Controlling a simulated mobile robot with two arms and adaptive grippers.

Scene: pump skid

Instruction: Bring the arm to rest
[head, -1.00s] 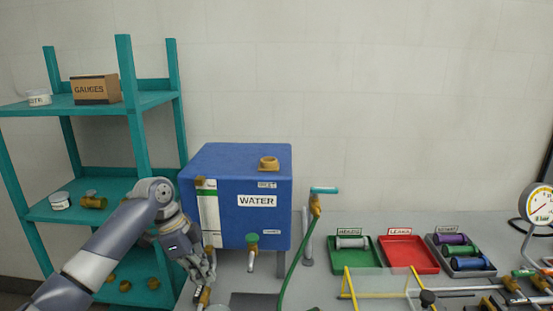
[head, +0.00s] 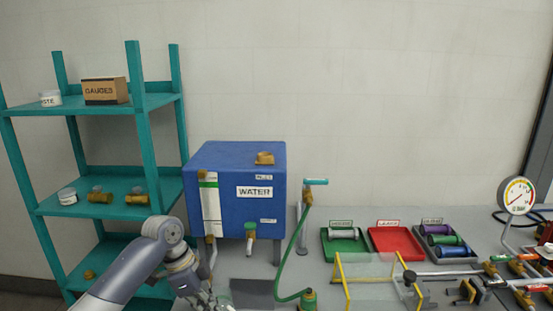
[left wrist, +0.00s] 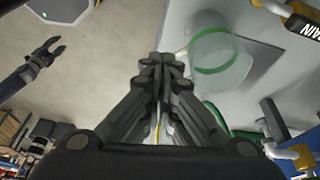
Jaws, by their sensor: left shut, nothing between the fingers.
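My left arm comes in from the lower left in the head view. My left gripper (head: 207,301) is low in front of the blue water tank (head: 238,205), partly cut off by the bottom edge. In the left wrist view the fingers of this gripper (left wrist: 160,65) are together with nothing held. A dark gripper that looks like my right one (left wrist: 45,52) shows at the left of the wrist view, over the floor, its fingers apart and empty. It is outside the head view.
A clear cup with a green band (left wrist: 213,55) is near the left fingers in the wrist view. Teal shelving (head: 150,160) stands left of the tank. Right are a green hose (head: 291,255), a clear guard with yellow posts (head: 375,275), a red tray (head: 397,241) and pipework with a gauge (head: 517,195).

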